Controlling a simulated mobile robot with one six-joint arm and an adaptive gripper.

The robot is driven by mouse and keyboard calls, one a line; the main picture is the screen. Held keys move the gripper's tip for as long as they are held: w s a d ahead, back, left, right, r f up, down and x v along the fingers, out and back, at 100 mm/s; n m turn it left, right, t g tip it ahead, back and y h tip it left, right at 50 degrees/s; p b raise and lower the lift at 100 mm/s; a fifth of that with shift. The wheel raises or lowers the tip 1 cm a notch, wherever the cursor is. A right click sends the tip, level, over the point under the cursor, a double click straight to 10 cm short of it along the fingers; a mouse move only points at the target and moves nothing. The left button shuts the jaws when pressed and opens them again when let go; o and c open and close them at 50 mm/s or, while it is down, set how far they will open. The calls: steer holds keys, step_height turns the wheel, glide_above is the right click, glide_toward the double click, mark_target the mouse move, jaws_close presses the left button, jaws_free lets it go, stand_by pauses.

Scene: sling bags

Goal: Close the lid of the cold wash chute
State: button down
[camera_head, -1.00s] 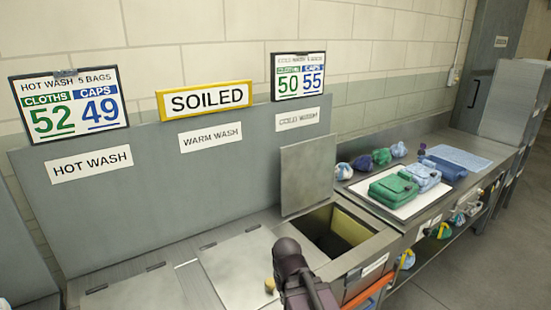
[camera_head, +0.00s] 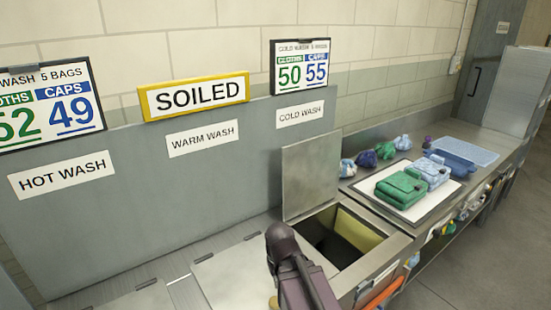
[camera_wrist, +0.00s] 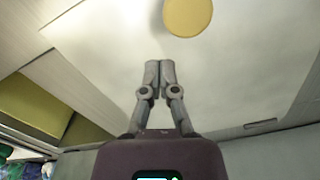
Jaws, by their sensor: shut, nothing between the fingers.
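The cold wash chute lid (camera_head: 310,176) is a grey metal panel standing upright on its hinge, leaning back toward the wall panel under the COLD WASH label (camera_head: 300,114). The cold wash chute (camera_head: 375,238) is open in front of it, with yellowish inner walls and a dark inside. In the wrist view, my gripper (camera_wrist: 160,66) is shut and empty over a closed flat lid (camera_wrist: 110,30) with a round tan knob (camera_wrist: 187,16). The open chute (camera_wrist: 40,103) shows at the left there. In the head view my arm hides the gripper's fingertips.
The closed warm wash lid (camera_head: 232,275) lies left of the open chute. Floor is clear at the lower right.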

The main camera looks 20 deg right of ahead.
steer(key=shift+w, duration=0.15)
steer(key=w+d+r+h, duration=0.1)
steer(key=w, duration=0.1)
steer(key=w+d+t+h, duration=0.1)
steer(key=w+h, duration=0.1)
steer(key=w, duration=0.1)
steer(key=w+d+r+n+h+p, duration=0.1)
steer(key=w+d, duration=0.1)
steer(key=w, duration=0.1)
steer(key=shift+w+r+t, duration=0.1)
steer(key=shift+r+t, duration=0.2)
steer(key=w+a+r+n+t+h+p, duration=0.1)
steer(key=w+a+r+n+t+h, duration=0.1)
steer(key=w+r, duration=0.7)
steer(key=w+a+r+n+t+h+p, duration=0.1)
steer(key=w+r+n+t+h, duration=0.4)
steer(key=w+r, duration=0.5)
steer(key=w+a+t+h, duration=0.1)
steer(key=w+t+h, duration=0.1)
steer(key=w, duration=0.2)
steer(key=shift+r+t+h+p, duration=0.15)
steer(key=shift+t+h+p, duration=0.15)
steer(key=shift+h, duration=0.1)
